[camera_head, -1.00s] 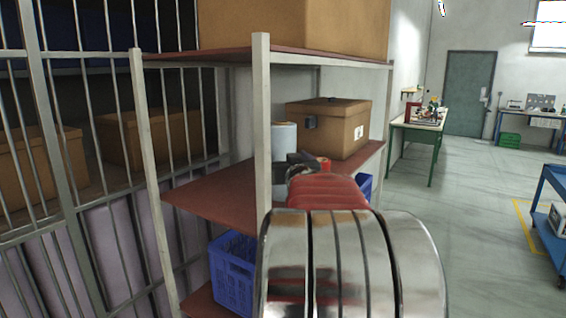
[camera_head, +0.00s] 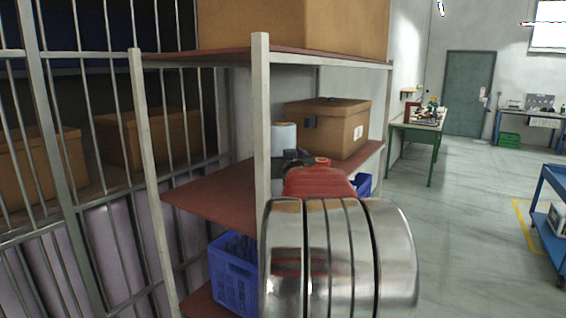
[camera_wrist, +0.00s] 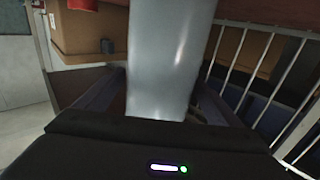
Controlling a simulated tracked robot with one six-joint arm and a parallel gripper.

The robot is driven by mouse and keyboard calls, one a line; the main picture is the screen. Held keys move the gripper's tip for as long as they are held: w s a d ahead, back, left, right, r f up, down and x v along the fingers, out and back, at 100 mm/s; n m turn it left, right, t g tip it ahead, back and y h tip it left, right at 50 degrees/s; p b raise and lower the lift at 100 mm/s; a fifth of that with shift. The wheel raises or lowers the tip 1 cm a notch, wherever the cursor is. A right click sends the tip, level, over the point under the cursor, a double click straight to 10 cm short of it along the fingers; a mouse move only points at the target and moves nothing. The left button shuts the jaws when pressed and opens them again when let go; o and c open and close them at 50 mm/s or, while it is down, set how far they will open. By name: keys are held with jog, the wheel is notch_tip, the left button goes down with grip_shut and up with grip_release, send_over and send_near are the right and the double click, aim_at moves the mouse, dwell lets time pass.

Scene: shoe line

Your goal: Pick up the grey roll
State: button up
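The grey roll (camera_head: 284,136) stands upright on the middle shelf of the rack in the head view, its lower part hidden by my gripper and arm. In the wrist view the grey roll (camera_wrist: 168,60) fills the middle, between my two dark fingers. My gripper (camera_head: 295,158) is small and mostly hidden by my arm in the head view. In the wrist view my gripper (camera_wrist: 160,92) appears open, with one finger on each side of the roll; contact is not clear.
A brown box (camera_head: 340,125) stands behind and right of the roll. A small red object (camera_head: 322,162) is close right of my gripper. A white rack post (camera_head: 262,130) stands close left. Another shelf (camera_head: 290,57) lies above, and a blue crate (camera_head: 233,270) below.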

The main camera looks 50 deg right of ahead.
aim_at(280, 124)
jog(key=shift+r, duration=0.1)
jog(key=c, duration=1.4)
jog(key=shift+c, duration=0.2)
jog(key=shift+r, duration=5)
